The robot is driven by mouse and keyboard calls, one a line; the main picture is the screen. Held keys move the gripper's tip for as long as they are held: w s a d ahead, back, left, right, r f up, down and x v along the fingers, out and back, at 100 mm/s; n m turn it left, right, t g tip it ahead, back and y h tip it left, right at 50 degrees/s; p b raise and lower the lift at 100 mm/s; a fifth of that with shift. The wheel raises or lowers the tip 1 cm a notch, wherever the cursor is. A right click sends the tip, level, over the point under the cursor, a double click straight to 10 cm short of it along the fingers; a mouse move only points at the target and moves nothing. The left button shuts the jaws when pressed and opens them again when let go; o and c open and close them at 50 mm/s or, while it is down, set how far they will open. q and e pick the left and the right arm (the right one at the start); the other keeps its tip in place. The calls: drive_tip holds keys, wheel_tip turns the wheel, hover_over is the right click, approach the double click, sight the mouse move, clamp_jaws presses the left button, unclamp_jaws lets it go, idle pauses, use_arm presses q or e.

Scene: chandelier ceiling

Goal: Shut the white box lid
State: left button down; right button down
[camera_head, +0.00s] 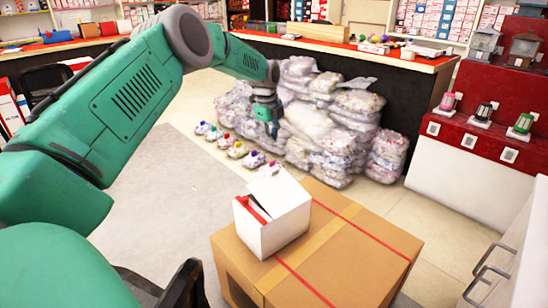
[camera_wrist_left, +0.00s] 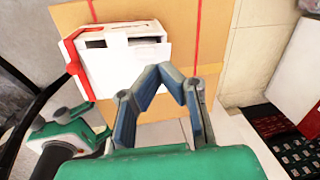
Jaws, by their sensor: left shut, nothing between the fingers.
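The white box (camera_head: 280,228) stands on a large cardboard carton, with a red strip on its left edge. Its lid (camera_head: 278,192) is slightly raised, with a dark gap at the left side. In the left wrist view the white box (camera_wrist_left: 140,58) shows the dark gap along its upper part, with the red strip at its left. My left gripper (camera_head: 265,125) hangs beyond the box, in front of the wrapped bundles. Its fingertips (camera_wrist_left: 170,70) meet with nothing between them, and they look apart from the box.
The cardboard carton (camera_head: 350,262) has red lines and tape on top. Wrapped bundles (camera_head: 335,120) are piled behind it. Several small shoe-like items (camera_head: 237,150) lie on the floor. A red-topped counter (camera_head: 490,140) with lanterns is at the right. Floor is free left of the carton.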

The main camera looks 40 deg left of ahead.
use_arm(q)
drive_tip(key=s+d+r+n+t+y+p, duration=0.15)
drive_tip(key=s+d+n+t+p, duration=0.35)
drive_tip(key=s+n+t+p, duration=0.65)
drive_tip(key=n+g+b, duration=0.3)
drive_tip(key=g+b, duration=0.1)
drive_tip(key=b, duration=0.3)
hover_over(274, 171)
drive_tip(key=d, duration=0.1)
drive_tip(key=f, duration=0.6)
drive_tip(key=shift+s+f, duration=0.3)
drive_tip(key=shift+f, duration=0.05)
drive_tip(key=f, duration=0.1)
drive_tip(key=f+b, duration=0.1)
drive_tip(key=f, duration=0.1)
drive_tip(key=shift+w+a+f+b, duration=0.1)
drive_tip(key=shift+w+a+b, duration=0.15)
drive_tip(key=shift+a+b, duration=0.1)
drive_tip(key=shift+a+f, duration=0.15)
drive_tip(key=shift+f, duration=0.2)
